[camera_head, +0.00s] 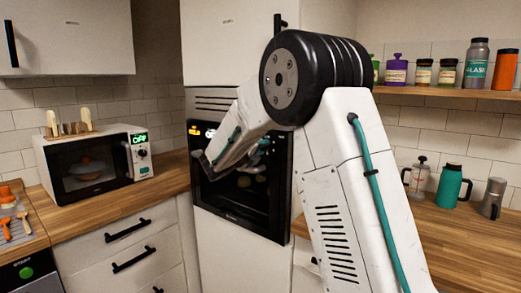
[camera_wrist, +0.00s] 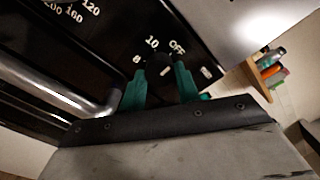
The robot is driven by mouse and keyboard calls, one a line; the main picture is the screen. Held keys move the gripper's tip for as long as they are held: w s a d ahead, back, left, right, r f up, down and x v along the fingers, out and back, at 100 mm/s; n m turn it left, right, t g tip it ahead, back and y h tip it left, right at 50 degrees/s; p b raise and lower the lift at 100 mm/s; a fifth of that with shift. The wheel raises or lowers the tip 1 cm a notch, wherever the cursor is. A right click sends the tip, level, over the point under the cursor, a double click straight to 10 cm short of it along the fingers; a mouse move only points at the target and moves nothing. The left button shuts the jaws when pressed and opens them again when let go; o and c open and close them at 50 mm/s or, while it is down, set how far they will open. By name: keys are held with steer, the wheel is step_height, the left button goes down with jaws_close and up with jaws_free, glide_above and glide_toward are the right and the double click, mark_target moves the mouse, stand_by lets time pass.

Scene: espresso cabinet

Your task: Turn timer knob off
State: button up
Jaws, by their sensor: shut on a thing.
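The timer knob (camera_wrist: 160,66) is dark and sits on the oven's black control panel, with the marks 8, 10 and OFF around it in the wrist view. A small pale mark shows on the knob; I cannot tell exactly where it points. My gripper (camera_wrist: 161,80) has its two teal fingers on either side of the knob, shut on it. In the head view the built-in oven (camera_head: 240,210) is in the tall white cabinet, and my arm hides much of its panel and the knob.
The oven's metal handle (camera_wrist: 75,107) runs close to the left finger. A microwave (camera_head: 95,165) stands on the left counter.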

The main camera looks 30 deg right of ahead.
steer(key=shift+f, duration=0.2)
steer(key=o, duration=1)
steer(key=shift+r, duration=0.1)
steer(key=v, duration=0.8)
steer(key=shift+d, duration=0.1)
